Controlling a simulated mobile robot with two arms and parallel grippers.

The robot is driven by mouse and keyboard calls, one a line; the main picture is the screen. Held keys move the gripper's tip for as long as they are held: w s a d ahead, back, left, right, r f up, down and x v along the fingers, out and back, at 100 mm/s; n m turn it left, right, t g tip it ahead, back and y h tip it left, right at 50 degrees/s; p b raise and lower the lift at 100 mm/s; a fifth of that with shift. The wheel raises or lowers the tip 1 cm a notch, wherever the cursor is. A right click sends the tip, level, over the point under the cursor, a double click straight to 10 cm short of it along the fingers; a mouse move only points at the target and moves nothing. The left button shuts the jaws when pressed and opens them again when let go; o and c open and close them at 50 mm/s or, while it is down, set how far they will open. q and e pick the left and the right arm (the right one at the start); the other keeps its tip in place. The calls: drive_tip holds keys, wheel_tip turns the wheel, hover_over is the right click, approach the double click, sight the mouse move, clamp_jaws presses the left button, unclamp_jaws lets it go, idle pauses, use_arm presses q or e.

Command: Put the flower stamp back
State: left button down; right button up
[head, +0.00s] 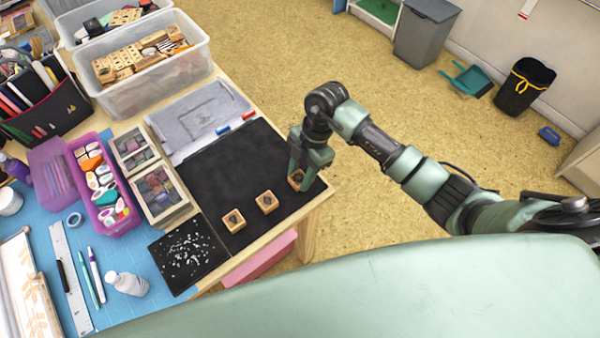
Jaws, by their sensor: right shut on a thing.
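Three small wooden block stamps stand in a row on the black mat (215,165): a left stamp (234,220), a middle stamp (266,202) and a right stamp (297,180). Each seems to have a dark motif on top, too small to read, so I cannot tell which is the flower. My right gripper (298,176) points down at the mat's right edge and is shut on the right stamp, partly hiding it. I cannot tell whether that stamp touches the mat. My left gripper is out of view.
A clear bin (150,92) of wooden stamps stands at the back. Inkpad boxes (160,190), a purple tray (107,205) and a speckled black sheet (188,255) lie left of the mat. The mat's middle is bare. The table edge is close on the right.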

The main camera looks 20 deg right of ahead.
drive_tip(key=o, duration=1.2)
drive_tip(key=shift+f, duration=0.1)
drive_tip(key=shift+o, duration=0.2)
drive_tip(key=shift+r, duration=0.2)
drive_tip(key=b+v, duration=0.1)
drive_tip(key=v, duration=1.1)
